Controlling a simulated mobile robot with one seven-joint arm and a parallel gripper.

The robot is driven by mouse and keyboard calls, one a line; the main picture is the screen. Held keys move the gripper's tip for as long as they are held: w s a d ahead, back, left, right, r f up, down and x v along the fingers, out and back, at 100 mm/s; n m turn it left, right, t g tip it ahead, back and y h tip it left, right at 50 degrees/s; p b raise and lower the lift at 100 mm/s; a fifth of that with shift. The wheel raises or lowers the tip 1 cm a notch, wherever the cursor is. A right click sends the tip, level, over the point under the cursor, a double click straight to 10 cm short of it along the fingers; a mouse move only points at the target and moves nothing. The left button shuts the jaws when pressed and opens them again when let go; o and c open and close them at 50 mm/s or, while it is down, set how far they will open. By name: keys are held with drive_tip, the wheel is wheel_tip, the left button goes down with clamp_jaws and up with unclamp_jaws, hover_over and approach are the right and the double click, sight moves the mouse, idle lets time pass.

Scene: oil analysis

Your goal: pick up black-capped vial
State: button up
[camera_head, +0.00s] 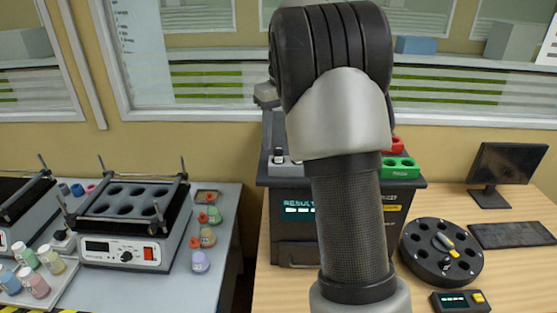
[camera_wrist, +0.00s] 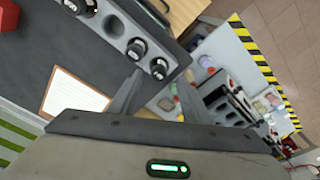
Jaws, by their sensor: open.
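In the wrist view, black-capped vials stand in a row in a grey rack (camera_wrist: 113,27). One black-capped vial (camera_wrist: 137,49) is near the rack's end, another black-capped vial (camera_wrist: 158,69) sits at that end, and a third is cut by the top edge. An empty hole shows between them. My gripper (camera_wrist: 157,88) is open, with its fingers short of the end vial and nothing seen between them. In the head view, a black-capped vial (camera_head: 278,155) shows on top of the dark analysis machine (camera_head: 295,226). My arm hides much of the machine top and most of my gripper.
A red holder and a green holder (camera_head: 400,168) sit at the machine's right. A round black carousel (camera_head: 440,262), a monitor (camera_head: 503,167) and a keyboard (camera_head: 512,235) occupy the right table. The left bench carries a shaker (camera_head: 125,250) and several colored bottles. A window stands behind.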

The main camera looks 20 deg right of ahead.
sight(279, 148)
drive_tip(key=f, duration=0.4)
drive_tip(key=shift+w+f, duration=0.3)
drive_tip(key=shift+f, duration=0.1)
clamp_jaws()
